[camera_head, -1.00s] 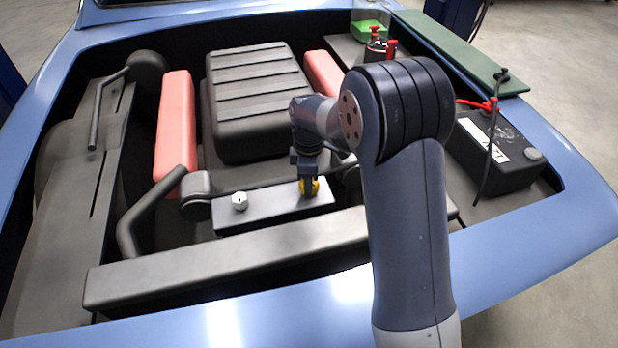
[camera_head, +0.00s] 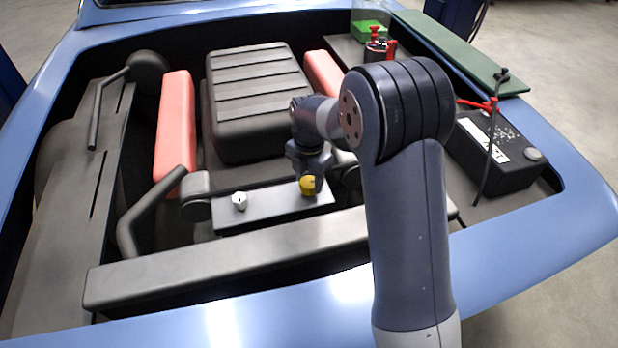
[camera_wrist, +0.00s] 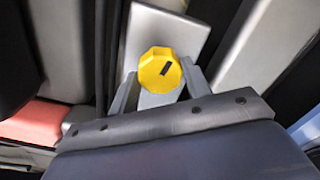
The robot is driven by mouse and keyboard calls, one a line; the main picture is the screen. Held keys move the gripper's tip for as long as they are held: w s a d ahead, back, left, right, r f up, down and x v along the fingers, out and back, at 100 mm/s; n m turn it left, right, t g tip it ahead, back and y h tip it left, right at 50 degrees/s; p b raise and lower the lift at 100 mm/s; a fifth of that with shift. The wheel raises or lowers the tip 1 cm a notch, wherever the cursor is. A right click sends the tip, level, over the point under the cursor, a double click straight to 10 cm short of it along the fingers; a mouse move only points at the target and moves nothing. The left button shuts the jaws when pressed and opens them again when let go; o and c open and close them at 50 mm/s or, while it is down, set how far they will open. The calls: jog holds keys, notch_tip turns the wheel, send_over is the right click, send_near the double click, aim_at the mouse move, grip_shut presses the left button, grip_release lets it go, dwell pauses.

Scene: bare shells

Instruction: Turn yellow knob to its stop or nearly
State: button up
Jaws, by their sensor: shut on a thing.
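The yellow knob (camera_head: 308,184) sits on the right part of a grey panel (camera_head: 272,208) in the engine bay. In the wrist view the knob (camera_wrist: 160,70) is faceted, with a dark slanted mark on its top. My gripper (camera_wrist: 158,92) has one finger on each side of the knob and is shut on it. In the head view my gripper (camera_head: 314,174) comes down onto the knob from above and partly hides it. A white knob (camera_head: 239,201) stands on the left part of the same panel.
A black ribbed engine block (camera_head: 255,95) stands behind the panel. A dark crossbar (camera_head: 225,262) runs in front of it. A black hose (camera_head: 150,205) lies to the left. A black battery (camera_head: 495,150) and a thin upright rod (camera_head: 488,150) are at the right.

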aim_at(309, 182)
jog(key=shift+n, duration=1.1)
jog(key=o, duration=1)
notch_tip(309, 182, up, 11)
jog(key=shift+f, duration=0.2)
notch_tip(309, 182, down, 10)
jog(key=shift+f, duration=0.35)
